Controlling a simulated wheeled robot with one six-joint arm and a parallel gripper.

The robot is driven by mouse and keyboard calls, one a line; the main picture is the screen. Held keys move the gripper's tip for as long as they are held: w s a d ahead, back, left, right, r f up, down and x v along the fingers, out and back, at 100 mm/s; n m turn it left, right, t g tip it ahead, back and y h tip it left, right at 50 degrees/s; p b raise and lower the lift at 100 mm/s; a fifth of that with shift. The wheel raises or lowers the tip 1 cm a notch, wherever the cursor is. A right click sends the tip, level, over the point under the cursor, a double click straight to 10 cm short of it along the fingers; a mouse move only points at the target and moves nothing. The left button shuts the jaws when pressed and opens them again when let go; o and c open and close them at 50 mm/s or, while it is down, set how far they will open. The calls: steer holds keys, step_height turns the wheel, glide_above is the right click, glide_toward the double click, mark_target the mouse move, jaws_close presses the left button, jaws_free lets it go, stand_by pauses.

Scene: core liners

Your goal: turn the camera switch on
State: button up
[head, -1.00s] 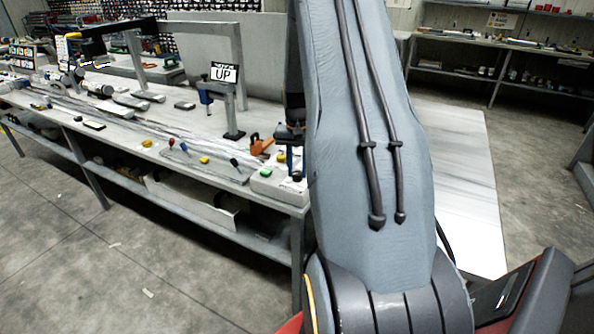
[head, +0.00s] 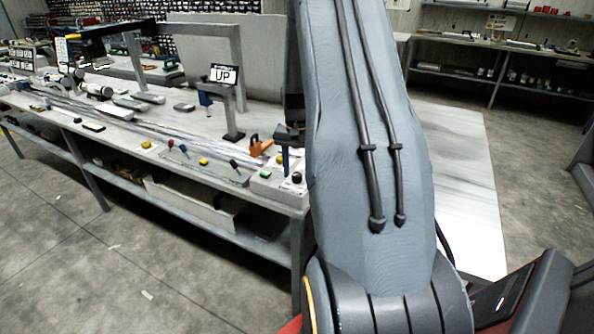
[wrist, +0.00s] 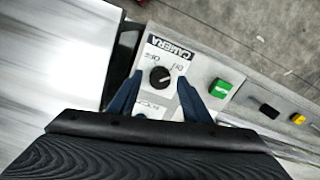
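The camera switch is a round black knob (wrist: 159,75) on a white panel (wrist: 148,50) marked CAMERA, with OFF and ON labels. The knob has a small pale mark; I cannot tell for sure which label it points at. My gripper (wrist: 160,80) is open. Its two blue fingers appear on either side of the knob in the wrist view, with a gap on both sides. In the head view the knob (head: 297,177) stands at the bench's near right corner. One blue finger (head: 286,160) hangs above and behind it; my arm hides the rest.
A green button (wrist: 220,88) sits close beside the panel, with a yellow button (wrist: 298,118) farther along.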

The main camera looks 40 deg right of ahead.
mark_target(296, 175)
steer(key=shift+r+b, duration=1.1)
steer(key=shift+r, duration=2.8)
steer(key=shift+a, duration=0.1)
